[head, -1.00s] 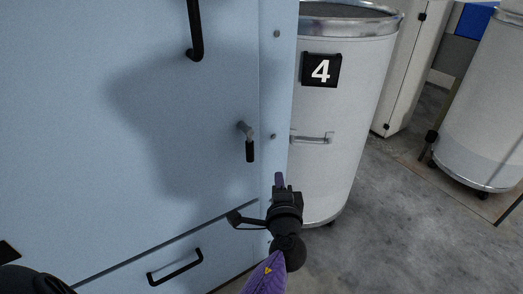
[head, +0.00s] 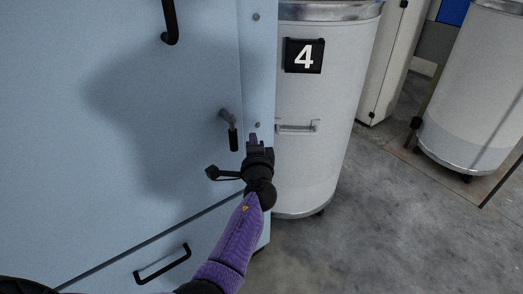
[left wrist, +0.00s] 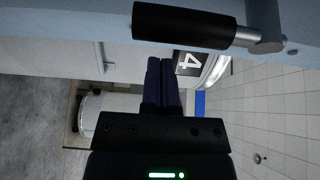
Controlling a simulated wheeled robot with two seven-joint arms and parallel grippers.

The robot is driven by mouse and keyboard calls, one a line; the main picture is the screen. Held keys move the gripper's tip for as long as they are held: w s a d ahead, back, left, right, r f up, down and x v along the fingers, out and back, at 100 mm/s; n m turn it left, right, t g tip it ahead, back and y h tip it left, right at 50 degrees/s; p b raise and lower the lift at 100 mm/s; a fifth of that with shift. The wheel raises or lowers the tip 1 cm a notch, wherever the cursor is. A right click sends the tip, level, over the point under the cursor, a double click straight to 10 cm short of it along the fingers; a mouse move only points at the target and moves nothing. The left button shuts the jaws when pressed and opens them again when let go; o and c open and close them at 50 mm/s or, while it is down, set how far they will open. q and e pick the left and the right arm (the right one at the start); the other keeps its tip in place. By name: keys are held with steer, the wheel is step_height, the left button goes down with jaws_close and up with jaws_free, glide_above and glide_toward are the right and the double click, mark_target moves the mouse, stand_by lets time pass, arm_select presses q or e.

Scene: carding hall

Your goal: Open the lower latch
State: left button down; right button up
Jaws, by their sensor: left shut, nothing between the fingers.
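The lower latch (head: 233,137) is a small metal lever with a black grip, on the pale blue cabinet door near its right edge. Its grip hangs down. My left gripper (head: 253,138) is just right of the latch grip in the head view, apart from it in the picture. In the left wrist view the latch (left wrist: 180,25) lies across the top, and the shut, empty fingers (left wrist: 165,62) of my left gripper are below it. I cannot tell the exact gap in depth. My right gripper is not in view.
The blue door (head: 130,130) has a black handle (head: 170,22) above, and a lower panel carries another handle (head: 163,264). A white drum (head: 315,165) marked 4 stands close on the right. Another drum (head: 475,120) is farther right. Grey floor (head: 390,220) lies open between.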

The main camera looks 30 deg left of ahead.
arm_select(q)
steer(key=shift+s+a+r, duration=0.15)
steer(key=shift+s+a, duration=0.15)
steer(key=shift+s, duration=0.25)
steer(key=shift+s+a+r, duration=0.1)
steer(key=shift+s+a, duration=0.2)
steer(key=shift+s, duration=0.25)
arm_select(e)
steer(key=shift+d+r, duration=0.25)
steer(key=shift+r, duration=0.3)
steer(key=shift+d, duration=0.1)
arm_select(q)
steer(key=shift+p, duration=0.35)
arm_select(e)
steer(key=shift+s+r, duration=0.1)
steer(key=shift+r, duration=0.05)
